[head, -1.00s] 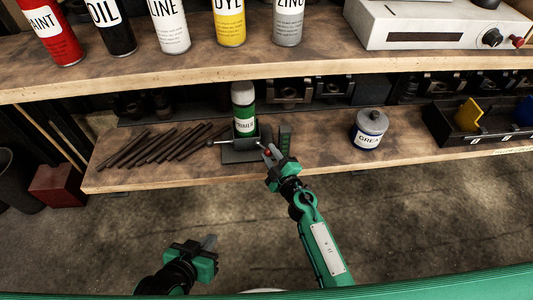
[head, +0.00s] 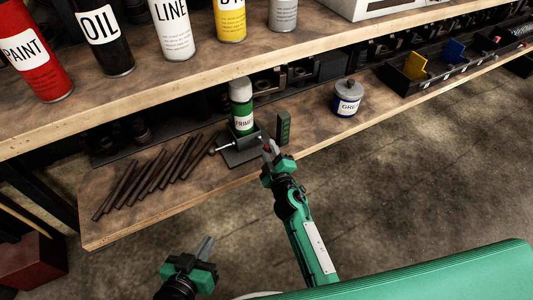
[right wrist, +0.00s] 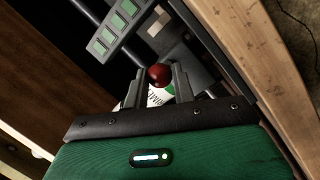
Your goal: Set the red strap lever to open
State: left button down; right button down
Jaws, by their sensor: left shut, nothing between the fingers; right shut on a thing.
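The red knob (right wrist: 160,74) of the strap lever sits between my right gripper's fingers in the right wrist view. My right gripper (head: 270,149) is shut on it at the front right of the dark fixture (head: 242,157) on the lower shelf. The fixture holds an upright green-and-white primer can (head: 242,104). The lever's arm is mostly hidden. A dark upright panel with green squares (head: 284,128) stands just right of the fixture; it also shows in the right wrist view (right wrist: 116,27). My left gripper (head: 205,247) is shut and empty, low in front of the shelf.
Several dark rods (head: 150,178) lie left of the fixture. A grease tin (head: 347,100) stands to the right, with a black bin tray (head: 412,84) beyond. The upper shelf (head: 150,97) with spray cans overhangs behind. The shelf between fixture and tin is mostly clear.

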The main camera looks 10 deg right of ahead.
jog(key=shift+a, duration=0.1)
dwell(0.4)
jog(key=c, duration=1.4)
grip_release()
jog(key=shift+c, duration=0.2)
jog(key=shift+s, duration=0.1)
jog(key=s+d, duration=0.1)
jog(key=s, duration=1)
jog(key=shift+s, duration=0.4)
jog(key=shift+d, duration=0.15)
jog(key=shift+c, duration=0.4)
